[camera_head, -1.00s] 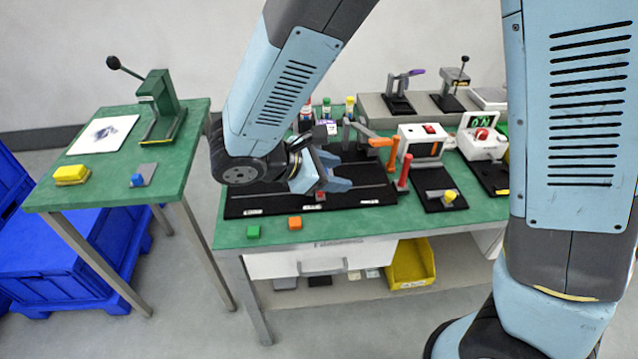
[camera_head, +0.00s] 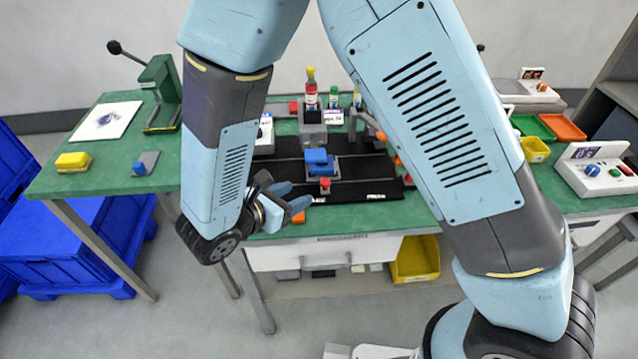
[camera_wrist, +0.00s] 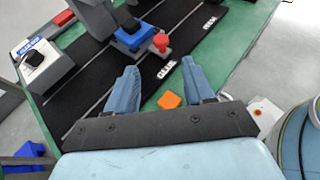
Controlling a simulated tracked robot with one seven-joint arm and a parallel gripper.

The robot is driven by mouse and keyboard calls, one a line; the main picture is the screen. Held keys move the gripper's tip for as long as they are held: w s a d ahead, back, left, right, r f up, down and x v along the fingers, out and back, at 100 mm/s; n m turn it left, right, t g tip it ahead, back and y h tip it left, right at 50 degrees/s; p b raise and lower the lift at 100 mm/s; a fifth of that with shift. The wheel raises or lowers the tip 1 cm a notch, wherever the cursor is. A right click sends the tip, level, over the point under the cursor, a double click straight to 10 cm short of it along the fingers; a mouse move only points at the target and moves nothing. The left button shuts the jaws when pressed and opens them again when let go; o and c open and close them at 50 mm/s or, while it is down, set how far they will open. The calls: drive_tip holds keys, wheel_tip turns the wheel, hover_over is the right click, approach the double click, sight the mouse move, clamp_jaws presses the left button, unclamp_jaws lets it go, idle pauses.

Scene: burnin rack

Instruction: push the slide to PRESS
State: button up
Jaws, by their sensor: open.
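The slide is a grey carriage with a blue block (camera_head: 318,158) and a red knob (camera_head: 325,183) at its front. It sits on rails over a black base (camera_head: 362,188), about mid-length in the head view. The wrist view shows the blue block (camera_wrist: 133,35) and red knob (camera_wrist: 161,42) above the fingers. White labels (camera_wrist: 165,70) lie along the base's front edge; I cannot read them surely. My gripper (camera_head: 285,194) is open and empty, at the table's front edge, left of and in front of the knob. In the wrist view my gripper (camera_wrist: 160,82) is apart from the knob.
An orange block (camera_wrist: 170,100) lies on the green table between and below my fingers. A grey post with a red-and-white bottle (camera_head: 311,97) stands behind the slide. A lever fixture (camera_head: 365,122) stands right of it. A yellow bin (camera_head: 415,260) sits below.

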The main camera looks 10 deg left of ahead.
sight(322, 183)
drive_tip(key=x, duration=0.9)
drive_tip(key=shift+w+d+f, duration=0.1)
drive_tip(key=shift+w+d, duration=0.15)
drive_tip(key=shift+w, duration=0.05)
clamp_jaws()
idle(0.3)
